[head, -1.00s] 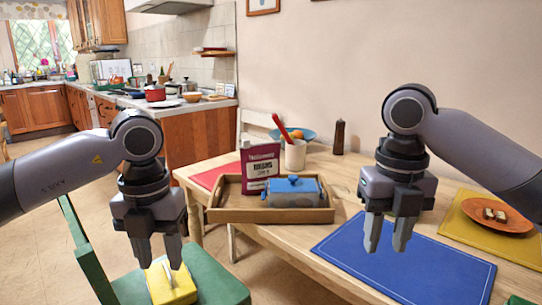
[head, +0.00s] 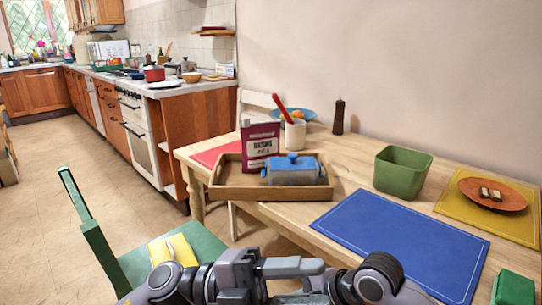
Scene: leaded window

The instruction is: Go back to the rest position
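Both my arms are folded in low at the bottom edge of the head view, close to my body. My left gripper (head: 290,270) lies sideways, its grey fingers pointing right, with nothing seen in it. My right arm comes in from the right, and its gripper is hard to separate from the left one where they overlap. The lower parts of both are cut off by the picture edge. Whether either gripper is open or shut does not show.
A wooden table carries a tray (head: 270,191) with a maroon tin and a blue-lidded dish, a blue mat (head: 400,240), a green bin (head: 402,172) and an orange plate (head: 492,194). A green chair (head: 205,245) with a yellow folded item stands at front left. Floor at left is clear.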

